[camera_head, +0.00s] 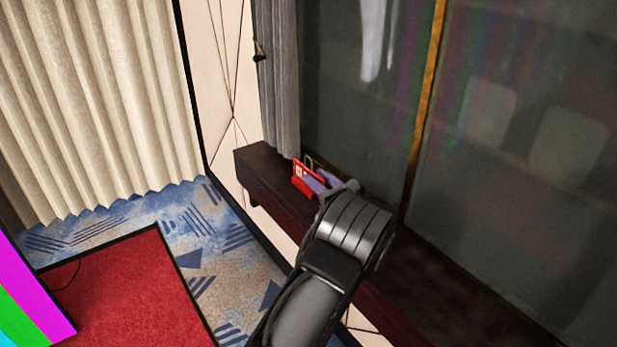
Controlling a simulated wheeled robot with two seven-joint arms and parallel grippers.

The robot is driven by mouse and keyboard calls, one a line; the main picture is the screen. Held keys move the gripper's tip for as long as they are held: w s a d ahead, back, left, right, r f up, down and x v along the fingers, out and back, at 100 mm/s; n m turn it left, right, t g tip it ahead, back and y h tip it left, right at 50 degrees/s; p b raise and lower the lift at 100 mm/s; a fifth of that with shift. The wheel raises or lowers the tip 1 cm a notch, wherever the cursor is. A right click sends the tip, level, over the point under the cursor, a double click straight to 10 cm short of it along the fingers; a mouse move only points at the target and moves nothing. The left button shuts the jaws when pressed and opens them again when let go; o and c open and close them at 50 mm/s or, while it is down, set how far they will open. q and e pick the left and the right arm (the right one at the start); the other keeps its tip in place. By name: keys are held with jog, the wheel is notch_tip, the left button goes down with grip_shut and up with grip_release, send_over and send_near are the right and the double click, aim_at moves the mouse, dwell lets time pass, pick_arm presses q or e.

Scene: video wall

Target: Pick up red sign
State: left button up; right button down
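The red sign (304,181) is a small red piece with a white patch. It stands at a tilt on the dark wooden ledge (262,168), near its far left end. My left gripper (328,184) is just to the right of the sign, and its arm reaches up from the bottom of the view. Small purple and grey parts show between the sign and my wrist; I cannot tell what they belong to. My wrist hides much of the fingers, so I cannot tell whether they are open or touch the sign. My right gripper is out of view.
A large window (360,90) with an orange-brown frame bar rises behind the ledge. A grey curtain (280,80) hangs just behind the sign. A cream curtain (95,100), a red carpet (135,295) and a bright striped panel (30,300) are at the left.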

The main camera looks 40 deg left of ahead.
pick_arm(q)
jog(key=shift+c, duration=0.5)
grip_shut()
dwell(0.4)
